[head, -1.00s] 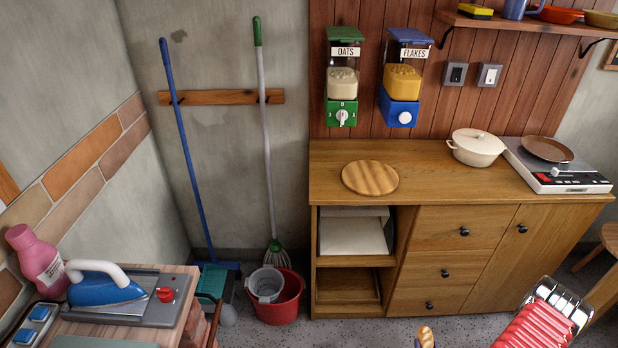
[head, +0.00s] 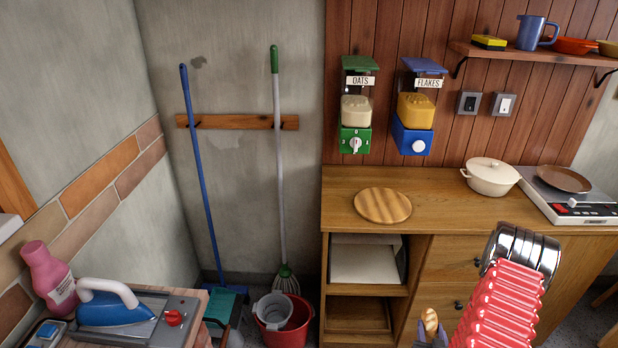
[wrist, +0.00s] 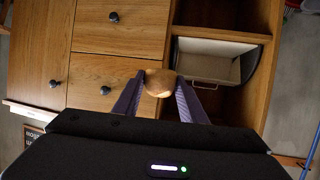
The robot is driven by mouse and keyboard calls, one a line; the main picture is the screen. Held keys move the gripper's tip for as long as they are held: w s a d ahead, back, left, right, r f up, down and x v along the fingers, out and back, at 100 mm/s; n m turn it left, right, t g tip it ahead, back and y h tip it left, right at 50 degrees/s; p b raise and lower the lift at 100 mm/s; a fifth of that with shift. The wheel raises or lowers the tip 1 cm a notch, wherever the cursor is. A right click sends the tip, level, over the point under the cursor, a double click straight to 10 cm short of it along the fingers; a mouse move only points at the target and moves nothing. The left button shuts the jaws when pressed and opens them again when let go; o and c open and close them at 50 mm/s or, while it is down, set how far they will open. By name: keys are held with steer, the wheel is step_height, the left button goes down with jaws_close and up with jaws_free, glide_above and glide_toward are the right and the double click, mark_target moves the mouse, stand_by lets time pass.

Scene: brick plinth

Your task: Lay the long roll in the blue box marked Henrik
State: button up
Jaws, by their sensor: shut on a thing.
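The long roll (head: 430,322) is golden brown and shows at the bottom of the head view, upright in the jaws of my gripper (head: 432,334). In the wrist view the rounded end of the roll (wrist: 160,82) sits between the two purple fingers of my gripper (wrist: 160,92). The gripper is shut on it. The roll is held in the air in front of the wooden cabinet; its lower part is hidden by the gripper. No blue box marked Henrik shows in either view.
The cabinet (head: 460,262) has an open shelf with a cream bin (head: 365,262); a round board (head: 383,205) and a pot (head: 490,177) stand on top. At the left are a blue iron (head: 112,307) and a pink bottle (head: 48,275). A red bucket (head: 290,325) stands on the floor.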

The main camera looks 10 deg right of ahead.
steer(key=w+a+r, duration=0.6)
steer(key=w+r, duration=0.2)
steer(key=r, duration=0.1)
steer(key=w+a+r+n+t+y, duration=0.1)
steer(key=w+a+r+n+y, duration=0.2)
steer(key=a+r, duration=0.8)
steer(key=w+a+r+n+y, duration=0.2)
steer(key=w+a+r, duration=0.6)
steer(key=a+r, duration=0.4)
steer(key=a+y, duration=0.1)
steer(key=a, duration=0.4)
steer(key=shift+w+a+n+t+y, duration=0.15)
steer(key=shift+w+n+t+y, duration=0.15)
steer(key=shift+n+t, duration=0.1)
steer(key=shift+s, duration=0.1)
steer(key=shift+s, duration=0.75)
